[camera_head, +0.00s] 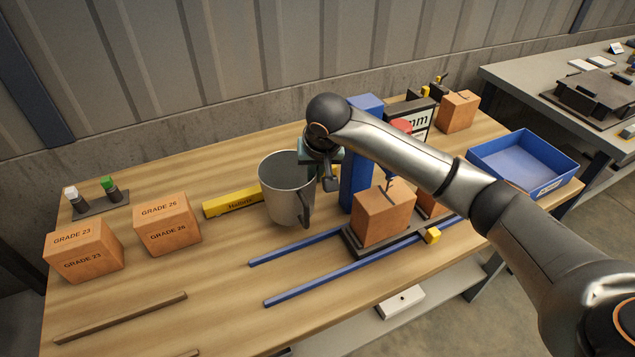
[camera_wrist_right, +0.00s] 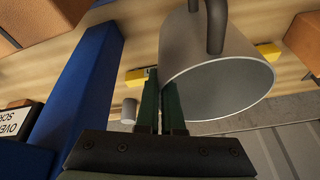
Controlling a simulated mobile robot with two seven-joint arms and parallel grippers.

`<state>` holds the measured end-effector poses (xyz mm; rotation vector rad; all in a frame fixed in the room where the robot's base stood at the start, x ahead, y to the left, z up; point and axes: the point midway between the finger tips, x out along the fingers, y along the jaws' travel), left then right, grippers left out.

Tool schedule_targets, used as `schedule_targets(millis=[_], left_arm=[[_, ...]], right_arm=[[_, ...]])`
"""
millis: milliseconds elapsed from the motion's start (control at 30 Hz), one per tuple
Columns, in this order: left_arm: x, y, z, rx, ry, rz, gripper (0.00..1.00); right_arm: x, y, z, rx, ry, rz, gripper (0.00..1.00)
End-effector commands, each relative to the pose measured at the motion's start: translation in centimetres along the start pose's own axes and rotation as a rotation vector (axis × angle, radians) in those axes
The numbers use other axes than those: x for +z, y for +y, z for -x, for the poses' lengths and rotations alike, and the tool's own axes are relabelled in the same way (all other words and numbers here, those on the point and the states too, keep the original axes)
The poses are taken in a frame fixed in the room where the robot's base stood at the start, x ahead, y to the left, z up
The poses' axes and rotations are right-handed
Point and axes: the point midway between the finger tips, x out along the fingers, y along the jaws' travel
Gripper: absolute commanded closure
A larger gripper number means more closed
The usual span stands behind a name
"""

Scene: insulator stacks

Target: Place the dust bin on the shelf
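The dust bin (camera_head: 283,191) is a grey metal bin with a side handle, roughly upright over the middle of the wooden table. I cannot tell whether its base touches the table. In the right wrist view the bin (camera_wrist_right: 225,75) is to the right, with its open mouth towards the camera. My right gripper (camera_head: 322,172) is at the bin's right rim. Its two green fingers (camera_wrist_right: 161,85) are close together with the bin wall between them. A lower shelf (camera_head: 350,336) shows partly below the table's front edge. My left gripper is out of view.
A yellow block (camera_head: 231,202) lies left of the bin. Grade boxes (camera_head: 167,223) stand further left. A blue tray (camera_head: 520,165) is at right.

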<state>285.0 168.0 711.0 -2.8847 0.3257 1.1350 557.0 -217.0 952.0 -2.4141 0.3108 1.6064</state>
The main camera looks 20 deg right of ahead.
Motion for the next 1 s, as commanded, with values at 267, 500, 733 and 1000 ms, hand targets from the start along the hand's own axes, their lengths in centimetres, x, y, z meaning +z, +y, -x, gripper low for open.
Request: schedule_targets(millis=[267, 500, 733, 1000], left_arm=[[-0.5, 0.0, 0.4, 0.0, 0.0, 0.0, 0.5], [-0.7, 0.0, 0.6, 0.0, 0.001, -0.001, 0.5], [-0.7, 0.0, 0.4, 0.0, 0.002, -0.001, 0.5], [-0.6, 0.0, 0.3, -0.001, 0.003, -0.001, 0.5]], right_arm=[[0.1, 0.8, -2.6, -0.003, -0.004, -0.001, 1.0], [0.7, 0.9, -4.3, -0.005, 0.003, 0.0, 1.0], [0.7, 0.9, -4.4, -0.004, 0.004, 0.0, 1.0], [0.9, 1.0, -4.6, -0.002, 0.0, 0.0, 0.75]])
